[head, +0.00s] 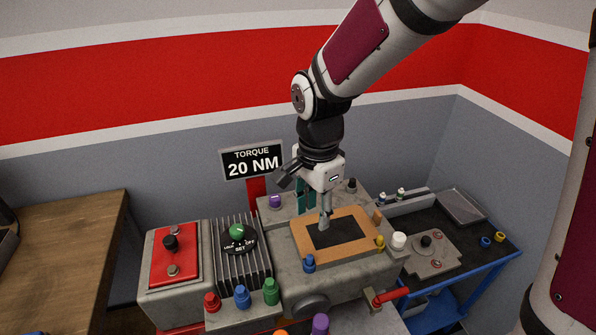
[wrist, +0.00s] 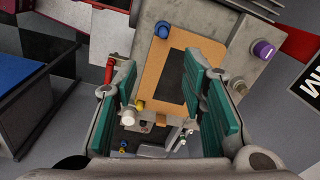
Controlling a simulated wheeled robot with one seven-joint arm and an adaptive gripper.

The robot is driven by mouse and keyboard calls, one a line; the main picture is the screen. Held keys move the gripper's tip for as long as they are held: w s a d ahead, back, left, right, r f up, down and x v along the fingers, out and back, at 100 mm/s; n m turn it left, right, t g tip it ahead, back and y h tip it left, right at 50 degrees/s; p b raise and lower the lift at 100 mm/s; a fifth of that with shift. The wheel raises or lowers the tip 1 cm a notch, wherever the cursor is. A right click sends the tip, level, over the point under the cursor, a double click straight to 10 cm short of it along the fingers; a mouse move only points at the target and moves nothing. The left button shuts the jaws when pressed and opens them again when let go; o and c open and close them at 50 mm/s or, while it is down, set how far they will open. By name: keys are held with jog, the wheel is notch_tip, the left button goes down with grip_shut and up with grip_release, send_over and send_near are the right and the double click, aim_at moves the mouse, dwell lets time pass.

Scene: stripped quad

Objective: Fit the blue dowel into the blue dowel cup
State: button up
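My gripper (head: 313,216) hangs over the tan framed board on the bench. In the wrist view its green-padded fingers (wrist: 168,85) stand wide apart with nothing between them. A small blue piece (head: 309,263) stands at the board's front left corner, and it also shows at the top of the wrist view (wrist: 162,28), beyond the fingers. Another blue piece (head: 242,296) stands upright between a red and a green one on a grey block at the front. I cannot tell for sure which blue piece is the dowel and which the cup. The gripper touches neither.
The tan board (head: 365,250) has a dark centre. A yellow piece (head: 380,242) and a white one (head: 398,240) stand at its right. A red-handled clamp (head: 390,296) sticks out in front. A purple piece (head: 275,201) stands behind; a finned block (head: 242,262) is left.

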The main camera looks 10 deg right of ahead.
notch_tip(320, 180, down, 2)
jog(key=m, duration=0.1)
send_over(310, 257)
notch_tip(310, 257, down, 8)
jog(key=shift+s+r, duration=0.1)
jog(key=shift+s, duration=0.05)
jog(key=shift+w+f+p, duration=0.2)
jog(key=shift+f+p, duration=0.5)
jog(key=shift+f, duration=2.4)
grip_shut()
